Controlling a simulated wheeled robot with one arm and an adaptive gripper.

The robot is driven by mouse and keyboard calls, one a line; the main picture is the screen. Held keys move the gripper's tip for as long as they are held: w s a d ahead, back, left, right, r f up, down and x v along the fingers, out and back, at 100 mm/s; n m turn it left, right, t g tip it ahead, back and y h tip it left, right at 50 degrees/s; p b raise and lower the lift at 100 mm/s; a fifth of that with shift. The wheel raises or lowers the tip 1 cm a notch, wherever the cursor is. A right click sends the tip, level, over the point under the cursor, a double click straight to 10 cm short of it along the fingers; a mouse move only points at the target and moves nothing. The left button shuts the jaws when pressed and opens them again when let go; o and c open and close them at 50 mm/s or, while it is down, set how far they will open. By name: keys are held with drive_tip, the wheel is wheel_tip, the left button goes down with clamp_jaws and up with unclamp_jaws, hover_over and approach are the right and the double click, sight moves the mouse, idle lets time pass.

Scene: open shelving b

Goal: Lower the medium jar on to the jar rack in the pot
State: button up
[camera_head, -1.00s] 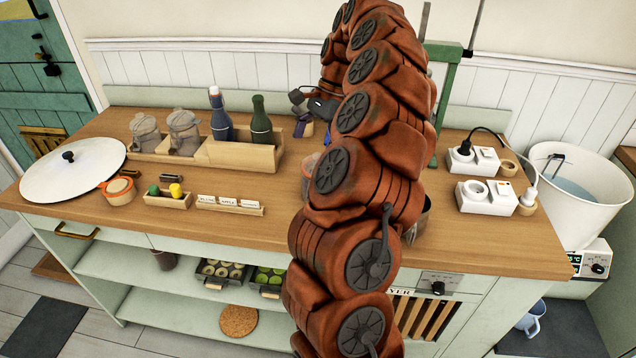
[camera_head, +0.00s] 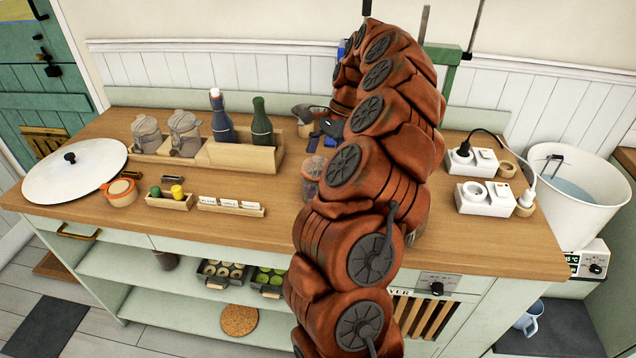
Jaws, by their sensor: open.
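A glass jar (camera_head: 311,176) stands on the worktop, partly hidden behind my arm; I cannot tell if it is the medium jar. Two clip-top glass jars (camera_head: 184,134) stand in the wooden tray at left. The white pot (camera_head: 582,222) at right holds water. A dark handle-like piece (camera_head: 555,160) shows inside its rim; the jar rack itself is not clear. My gripper (camera_head: 322,132), dark with blue parts, is open at the back of the worktop, behind and above the glass jar and far left of the pot. Its fingertips are partly hidden, and I see nothing held.
Two bottles (camera_head: 262,123) stand in the wooden tray. A white lid (camera_head: 72,172) lies at the far left. White socket boxes (camera_head: 484,197) with cables stand between my arm and the pot. A green post (camera_head: 445,90) rises behind my arm.

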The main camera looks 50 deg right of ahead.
drive_tip(key=shift+p+x, duration=0.8)
drive_tip(key=shift+x, duration=1.3)
drive_tip(key=c, duration=1.6)
drive_tip(key=shift+r, duration=0.15)
